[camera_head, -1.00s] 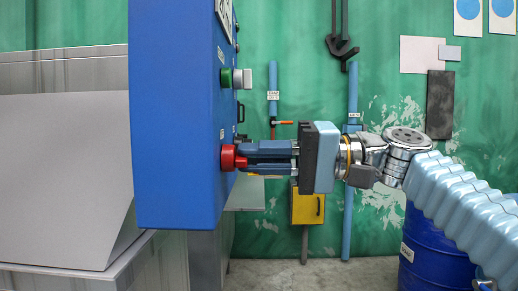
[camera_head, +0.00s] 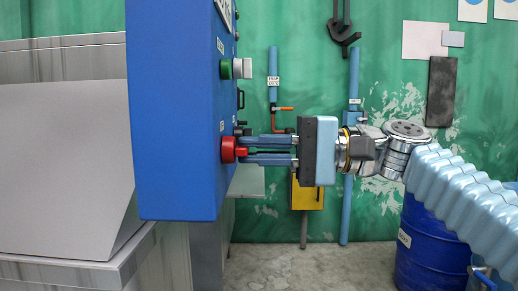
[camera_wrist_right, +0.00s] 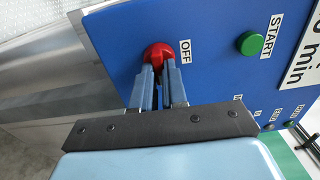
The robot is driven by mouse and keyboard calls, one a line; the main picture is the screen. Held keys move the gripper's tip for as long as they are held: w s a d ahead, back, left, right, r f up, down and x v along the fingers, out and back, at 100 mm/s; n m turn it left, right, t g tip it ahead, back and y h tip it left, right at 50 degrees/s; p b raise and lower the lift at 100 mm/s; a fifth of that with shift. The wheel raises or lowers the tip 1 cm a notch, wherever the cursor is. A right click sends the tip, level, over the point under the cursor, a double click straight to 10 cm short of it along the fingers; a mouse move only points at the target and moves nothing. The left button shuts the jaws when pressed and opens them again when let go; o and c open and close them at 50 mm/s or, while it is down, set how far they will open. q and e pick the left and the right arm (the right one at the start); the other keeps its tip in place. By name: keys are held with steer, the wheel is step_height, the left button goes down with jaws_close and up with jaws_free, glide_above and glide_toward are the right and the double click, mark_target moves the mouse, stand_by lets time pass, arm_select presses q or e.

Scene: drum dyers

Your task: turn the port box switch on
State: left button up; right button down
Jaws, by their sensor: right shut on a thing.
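The blue control box (camera_head: 172,110) stands at the left centre in the head view. A red knob (camera_head: 228,149) on its front face is labelled OFF in the wrist view, where the knob (camera_wrist_right: 158,52) sits at the fingertips. My right gripper (camera_head: 242,149) reaches it from the right, level, one finger above the other, and is shut on the knob. The wrist view shows my gripper (camera_wrist_right: 160,72) with its fingertips on the knob. A green START button (camera_wrist_right: 251,43) is apart from the fingers. No label naming the port box is legible. My left gripper is not in view.
A yellow box (camera_head: 308,193) hangs on the green wall behind my right gripper. Blue pipes (camera_head: 354,85) run up that wall. A blue drum (camera_head: 420,245) stands at the lower right. Grey metal equipment (camera_head: 60,165) fills the left side.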

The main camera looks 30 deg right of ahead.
steer(key=c, duration=1.2)
jaws_free()
steer(key=shift+o, duration=0.2)
steer(key=v, duration=1.4)
steer(key=shift+w, duration=0.15)
